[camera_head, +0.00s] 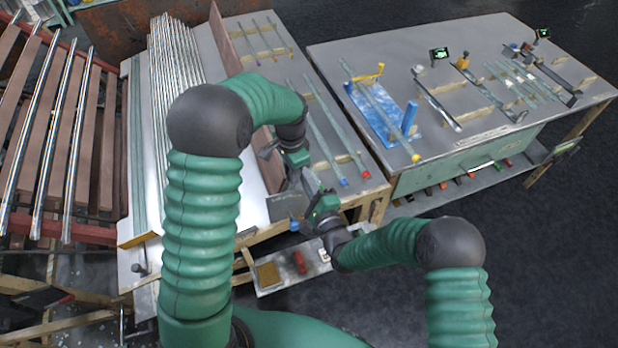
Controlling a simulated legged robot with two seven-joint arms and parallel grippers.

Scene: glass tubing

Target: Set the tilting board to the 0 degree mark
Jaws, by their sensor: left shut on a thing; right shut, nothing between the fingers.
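A pale sloping board (216,68) carrying a row of long glass tubes stands left of centre; I take it for the tilting board. A long brown strip (222,38) stands along its right side, partly hidden by my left arm. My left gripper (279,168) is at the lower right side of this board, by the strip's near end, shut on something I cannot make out. My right gripper (310,182) is shut and empty, just right of and below the left one. No degree mark is readable.
A rack of brown slats with metal tubes (75,130) stands at left. A grey table (345,185) with several tubes adjoins the board at right. A second table (490,40) holds a blue stand (372,115) and tubes. A low tray (280,283) lies below my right gripper. Dark floor at lower right is clear.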

